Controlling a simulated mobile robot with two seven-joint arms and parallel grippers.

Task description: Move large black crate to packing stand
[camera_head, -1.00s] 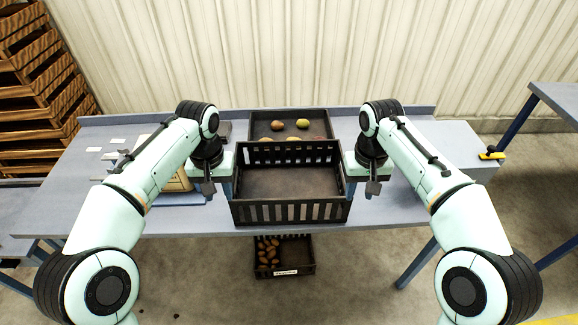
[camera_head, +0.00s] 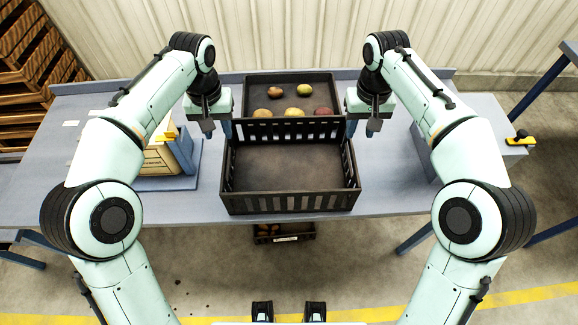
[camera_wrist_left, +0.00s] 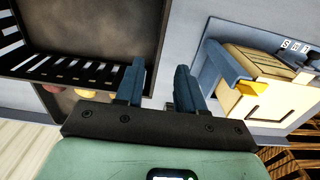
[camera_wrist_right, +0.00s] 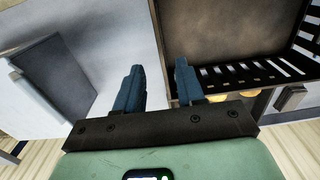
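A large black crate (camera_head: 290,166) with slotted walls, empty, sits upright at the front edge of the blue-grey table (camera_head: 390,190). My left gripper (camera_head: 217,128) is at its back left corner and my right gripper (camera_head: 362,130) at its back right corner. In the left wrist view, the left fingers (camera_wrist_left: 157,86) are apart, with the crate's side wall showing between them. In the right wrist view, the right fingers (camera_wrist_right: 160,88) are also apart on either side of the crate's wall line. I cannot tell whether the fingers touch it. I cannot identify the packing stand for sure.
A black tray (camera_head: 290,78) with several potatoes lies directly behind the crate. A tan box on a blue base (camera_head: 180,182) stands to the left. A smaller crate (camera_head: 290,238) is below the table. Another table (camera_head: 571,50) shows at the far right; wooden crates (camera_head: 30,70) are stacked at left.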

